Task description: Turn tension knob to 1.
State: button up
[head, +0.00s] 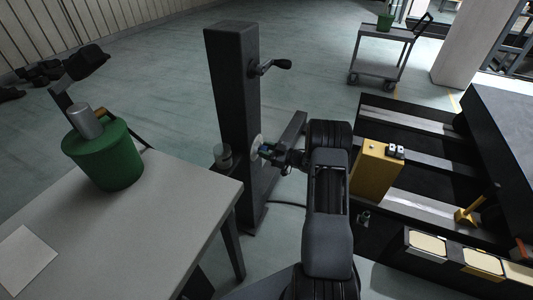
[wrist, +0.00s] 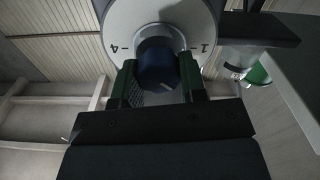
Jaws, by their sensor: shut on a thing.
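The tension knob (wrist: 158,68) is dark blue and round, set at the middle of a pale dial plate (wrist: 120,22). In the wrist view a 4 shows left of the knob and a 1 to its right; the rest of the scale is cut off or hidden. A faint light line shows on the knob's lower face, but I cannot tell which number it points to. My gripper (wrist: 160,78) is shut on the knob, one green-padded finger on each side. In the head view the dial plate (head: 256,142) is on the dark post (head: 230,80), with my gripper (head: 266,150) against it.
A crank handle (head: 272,66) sticks out of the post above the dial. A grey table (head: 165,225) with a green bucket (head: 105,157) stands at left. A yellow block (head: 375,170) is on the dark rails at right. Open floor lies behind.

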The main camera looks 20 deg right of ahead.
jog(key=n+b, duration=0.4)
jog(key=n, duration=0.1)
jog(key=shift+s+f, duration=0.1)
jog(key=shift+f, duration=0.1)
jog(key=shift+n+b, duration=1.45)
jog(key=shift+n, duration=0.25)
jog(key=shift+r, duration=0.15)
jog(key=o, duration=0.9)
jog(key=shift+a, duration=0.1)
jog(key=p+v, duration=0.2)
jog(key=v, duration=1.2)
jog(key=shift+p, duration=0.4)
jog(key=shift+a, duration=0.1)
